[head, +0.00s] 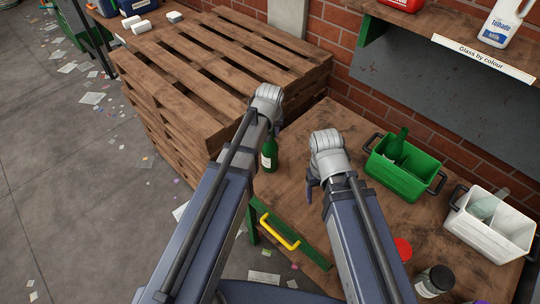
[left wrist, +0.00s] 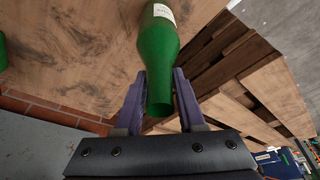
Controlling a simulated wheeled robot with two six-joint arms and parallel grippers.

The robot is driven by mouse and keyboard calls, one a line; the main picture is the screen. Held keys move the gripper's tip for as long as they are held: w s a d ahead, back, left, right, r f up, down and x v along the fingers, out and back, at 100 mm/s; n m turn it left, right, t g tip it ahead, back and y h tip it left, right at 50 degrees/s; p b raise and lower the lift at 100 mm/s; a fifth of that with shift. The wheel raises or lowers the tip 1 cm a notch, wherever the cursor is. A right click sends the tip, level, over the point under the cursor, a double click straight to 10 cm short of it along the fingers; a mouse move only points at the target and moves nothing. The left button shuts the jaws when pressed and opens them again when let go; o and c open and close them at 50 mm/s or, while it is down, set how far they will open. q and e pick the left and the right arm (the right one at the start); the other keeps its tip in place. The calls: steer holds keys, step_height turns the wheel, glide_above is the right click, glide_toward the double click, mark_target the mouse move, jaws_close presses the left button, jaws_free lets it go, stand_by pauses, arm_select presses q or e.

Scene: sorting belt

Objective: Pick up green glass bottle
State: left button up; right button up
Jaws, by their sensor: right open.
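A green glass bottle (head: 269,155) with a pale label is upright at the table's left end, near the pallets. I cannot tell if its base touches the table. My left gripper (head: 276,128) is above it, its fingers mostly hidden by the wrist. In the left wrist view my left gripper (left wrist: 160,92) has a purple finger on each side of the bottle (left wrist: 158,50), both appearing to touch it at its narrow end. My right gripper (head: 309,193) is open and empty over the table, one finger showing. A second green bottle (head: 396,146) leans in the green crate (head: 410,183).
A white crate (head: 487,238) with a clear bottle (head: 487,204) stands at the right. A dark jar (head: 434,281) and a red lid (head: 403,249) are near the front. Stacked pallets (head: 190,75) rise behind the left gripper. A shelf (head: 400,25) overhangs the back.

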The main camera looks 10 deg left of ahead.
arm_select(q)
jaws_close()
stand_by(0.9)
